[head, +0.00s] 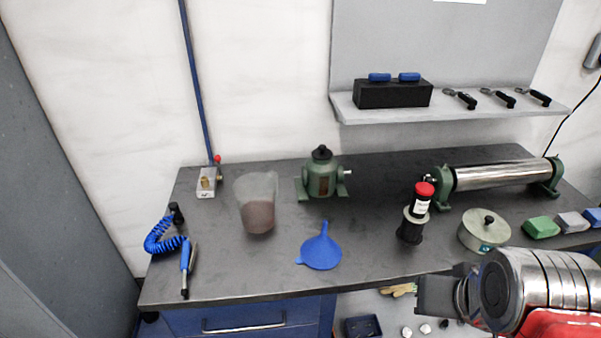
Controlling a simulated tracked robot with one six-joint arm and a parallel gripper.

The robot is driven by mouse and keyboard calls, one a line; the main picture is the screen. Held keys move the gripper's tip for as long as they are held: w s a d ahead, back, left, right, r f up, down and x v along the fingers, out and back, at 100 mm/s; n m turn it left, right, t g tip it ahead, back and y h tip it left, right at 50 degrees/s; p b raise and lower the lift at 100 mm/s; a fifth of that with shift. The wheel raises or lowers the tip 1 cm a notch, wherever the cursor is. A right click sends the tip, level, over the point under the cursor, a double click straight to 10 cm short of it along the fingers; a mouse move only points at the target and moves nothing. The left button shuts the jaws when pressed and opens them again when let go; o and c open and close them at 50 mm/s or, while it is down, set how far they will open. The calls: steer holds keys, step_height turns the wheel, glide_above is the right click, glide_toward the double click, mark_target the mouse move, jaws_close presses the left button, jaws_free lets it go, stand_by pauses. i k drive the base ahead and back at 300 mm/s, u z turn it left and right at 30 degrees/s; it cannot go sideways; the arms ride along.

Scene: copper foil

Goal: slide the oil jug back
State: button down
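The oil jug (257,206) is a translucent, tapered vessel with brownish liquid in its lower part. It stands upright on the left half of the dark grey workbench (228,270), with bare bench in front of it. My gripper (422,297) is at the lower right, by the bench's front edge, well to the right of the jug and apart from it. Its dark end points left. Its fingers cannot be told apart, and nothing shows held in it.
A blue funnel (322,250) lies right of the jug; a green pump-like device (322,177) stands behind right. A valve block (208,184) and blue coiled hose (160,238) are left. A red-capped bottle (419,199) and round tin (484,232) stand near my arm.

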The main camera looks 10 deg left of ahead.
mark_target(255, 193)
steer(key=z, duration=1.15)
steer(key=k, duration=0.7)
steer(key=u, duration=1.7)
steer(key=i, duration=0.65)
